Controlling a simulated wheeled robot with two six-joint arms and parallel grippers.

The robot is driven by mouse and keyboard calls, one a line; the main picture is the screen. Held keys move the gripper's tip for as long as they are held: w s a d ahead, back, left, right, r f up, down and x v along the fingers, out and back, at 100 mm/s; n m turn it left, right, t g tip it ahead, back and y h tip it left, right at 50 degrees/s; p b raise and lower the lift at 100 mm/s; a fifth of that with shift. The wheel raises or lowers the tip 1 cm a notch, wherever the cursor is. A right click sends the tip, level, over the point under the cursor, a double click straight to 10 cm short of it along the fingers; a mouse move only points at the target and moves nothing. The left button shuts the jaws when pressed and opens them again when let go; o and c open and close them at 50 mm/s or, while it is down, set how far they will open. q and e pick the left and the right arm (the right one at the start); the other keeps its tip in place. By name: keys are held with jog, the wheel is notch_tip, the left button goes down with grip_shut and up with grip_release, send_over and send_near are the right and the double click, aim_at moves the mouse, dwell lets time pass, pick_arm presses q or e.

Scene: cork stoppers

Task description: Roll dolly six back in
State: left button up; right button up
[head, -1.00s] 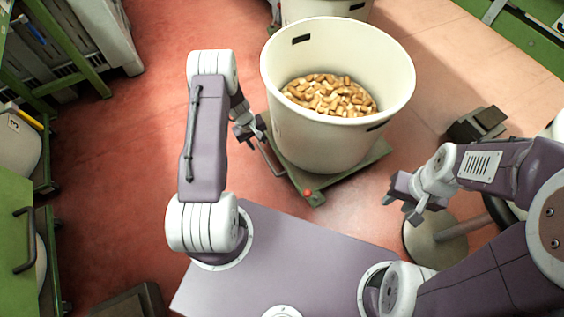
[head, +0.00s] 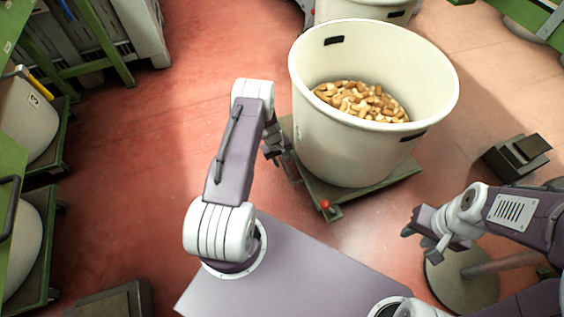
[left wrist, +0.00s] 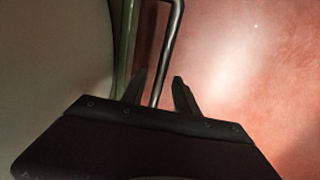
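A large cream bin (head: 345,150) stands on a low green dolly (head: 385,177) with a red knob (head: 325,204) at its near corner. I see no number on this dolly. My left gripper (head: 276,150) is low at the bin's left side, by the dolly's thin handle. In the left wrist view, the grey handle bar (left wrist: 172,32) runs between the two fingers of this gripper (left wrist: 160,85), with gaps showing on both sides. My right gripper (head: 424,238) is apart from the bin, its fingers spread and empty.
Cork stoppers (head: 362,102) lie in the bin. Another cream bin (head: 350,10) stands behind it. A white tub labelled 3 (head: 25,125) sits under the green bench at left. A dark block (head: 516,157) is at right.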

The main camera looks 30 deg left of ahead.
pick_arm(q)
grip_shut()
dwell(1.4)
